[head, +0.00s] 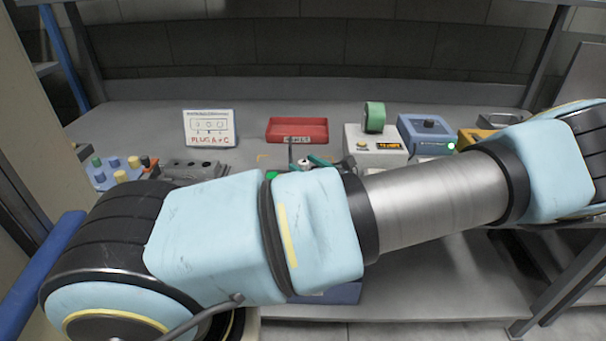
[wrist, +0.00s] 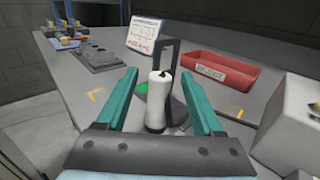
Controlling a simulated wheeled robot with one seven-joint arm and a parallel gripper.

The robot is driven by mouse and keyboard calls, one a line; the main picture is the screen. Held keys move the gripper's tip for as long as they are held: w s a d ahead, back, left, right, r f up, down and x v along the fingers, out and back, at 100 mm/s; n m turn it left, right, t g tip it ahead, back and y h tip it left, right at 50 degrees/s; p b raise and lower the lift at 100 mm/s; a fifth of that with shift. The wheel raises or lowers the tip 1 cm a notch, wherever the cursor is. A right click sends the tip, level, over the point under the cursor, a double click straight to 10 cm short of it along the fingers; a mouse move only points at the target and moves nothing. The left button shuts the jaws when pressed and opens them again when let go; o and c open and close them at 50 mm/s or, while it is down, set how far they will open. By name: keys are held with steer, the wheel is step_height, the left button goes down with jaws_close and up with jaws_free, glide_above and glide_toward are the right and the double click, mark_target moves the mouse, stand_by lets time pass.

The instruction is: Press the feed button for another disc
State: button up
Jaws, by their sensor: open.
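A white box (head: 375,143) stands on the bench right of centre in the head view, with a green disc or roll (head: 374,117) upright on top. A small yellow button-like spot (head: 362,146) and a dark label with yellow marks show on its front; I cannot read which is the feed button. Part of a pale box (wrist: 291,122) shows at the right of the wrist view. My gripper (wrist: 159,74) is open, its teal fingers on either side of a white cylinder (wrist: 157,105), with gaps visible. In the head view my gripper (head: 306,161) is mostly hidden behind my arm.
A red tray (head: 297,124) and a sign reading "PLUG A+C" (head: 209,128) stand behind. A black frame (wrist: 172,52) rises behind the cylinder. A blue box (head: 426,134) with a green light is at right. A grey block (wrist: 98,55) and coloured pegs (head: 114,163) are at left.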

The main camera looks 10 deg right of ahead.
steer(key=p+x, duration=0.2)
steer(key=x, duration=0.1)
steer(key=shift+w+a+r, duration=0.1)
steer(key=shift+w+a, duration=0.15)
steer(key=shift+w, duration=0.05)
steer(key=shift+w+a, duration=0.2)
steer(key=shift+w, duration=0.1)
jaws_close()
